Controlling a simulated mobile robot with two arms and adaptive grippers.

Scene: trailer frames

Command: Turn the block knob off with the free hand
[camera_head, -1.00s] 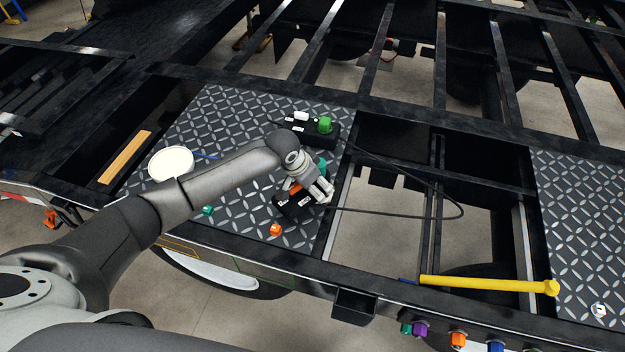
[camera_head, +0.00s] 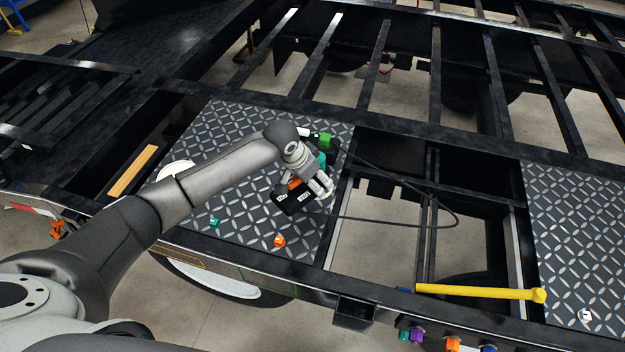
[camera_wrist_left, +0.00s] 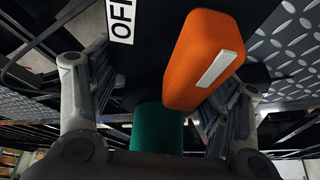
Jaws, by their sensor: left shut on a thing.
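A black block (camera_head: 288,203) with white labels is in my left gripper (camera_head: 320,188), over the left tread plate. Its orange knob (camera_head: 294,184) shows beside the fingers. In the left wrist view the orange knob (camera_wrist_left: 203,62) is large, its white line slanting up to the right. A label reading "OFF", partly cut off (camera_wrist_left: 121,20), lies left of the knob. The exact finger contact is hidden. My right gripper is not in view.
A second black block with a green knob (camera_head: 325,140) lies behind the gripper. A black cable (camera_head: 456,215) loops right over an open frame gap. Small teal (camera_head: 214,222) and orange (camera_head: 279,240) pieces lie on the tread plate (camera_head: 240,228). A yellow bar (camera_head: 480,291) lies at right.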

